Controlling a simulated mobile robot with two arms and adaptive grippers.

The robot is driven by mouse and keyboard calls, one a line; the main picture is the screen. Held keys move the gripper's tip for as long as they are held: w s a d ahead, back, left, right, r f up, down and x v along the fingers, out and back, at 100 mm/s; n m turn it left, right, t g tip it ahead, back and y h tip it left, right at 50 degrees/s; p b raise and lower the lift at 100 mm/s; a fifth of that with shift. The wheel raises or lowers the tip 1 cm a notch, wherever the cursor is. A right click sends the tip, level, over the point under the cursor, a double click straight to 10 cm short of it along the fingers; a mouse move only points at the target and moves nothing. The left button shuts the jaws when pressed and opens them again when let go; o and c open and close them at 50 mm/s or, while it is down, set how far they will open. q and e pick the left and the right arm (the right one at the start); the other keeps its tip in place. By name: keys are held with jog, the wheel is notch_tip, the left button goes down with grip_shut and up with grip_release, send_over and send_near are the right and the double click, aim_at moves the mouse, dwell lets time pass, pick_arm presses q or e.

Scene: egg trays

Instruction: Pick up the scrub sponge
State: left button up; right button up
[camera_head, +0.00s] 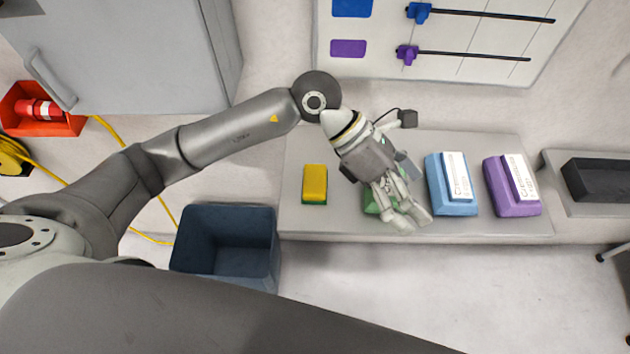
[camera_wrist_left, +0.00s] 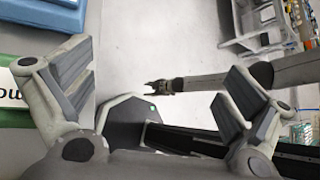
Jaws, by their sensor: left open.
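The scrub sponge (camera_head: 315,184), yellow on top with a green underside, lies at the left end of the grey shelf (camera_head: 300,224). My left gripper (camera_head: 408,219) is to the right of the sponge, apart from it, over the shelf's front part. Its fingers are spread wide and empty in the left wrist view (camera_wrist_left: 160,85). The sponge is not seen in that view. A grey arm, apparently my right one, reaches in from the right there; its gripper (camera_wrist_left: 163,87) is small, and its jaws are unclear.
A green object (camera_head: 372,203) is partly hidden behind my left gripper. A blue labelled block (camera_head: 437,190) and a purple one (camera_head: 498,190) stand further right. A dark blue bin (camera_head: 225,250) is at the shelf's front left. A whiteboard (camera_head: 470,50) is behind.

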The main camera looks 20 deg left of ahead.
pick_arm(q)
jog(key=w+a+f+y, duration=0.2)
jog(key=a+y, duration=0.1)
jog(key=a, duration=0.3)
jog(key=w+a+f+t+y, duration=0.1)
jog(key=w+a+y, duration=0.2)
jog(key=a, duration=0.3)
jog(key=w+a+f+t+y, duration=0.1)
jog(key=w+a+f+y, duration=0.1)
jog(key=a, duration=0.5)
jog(key=shift+w+f+m+y, duration=0.3)
jog(key=shift+w+y, duration=0.35)
jog(key=shift+y, duration=0.65)
jog(key=p, duration=0.2)
send_over(315, 179)
jog(key=f, duration=0.4)
jog(key=shift+w+a+f, duration=0.15)
jog(key=shift+w+f, duration=0.05)
jog(key=shift+f, duration=0.1)
jog(key=f, duration=0.1)
jog(key=f+p, duration=0.1)
jog(key=f, duration=0.1)
jog(key=f+p, duration=0.1)
jog(key=f, duration=0.1)
jog(key=shift+s+f, duration=0.1)
jog(key=shift+s, duration=0.2)
jog(key=shift+w+f, duration=0.1)
jog(key=shift+f, duration=0.15)
jog(key=c, duration=1)
jog(key=shift+c, duration=0.2)
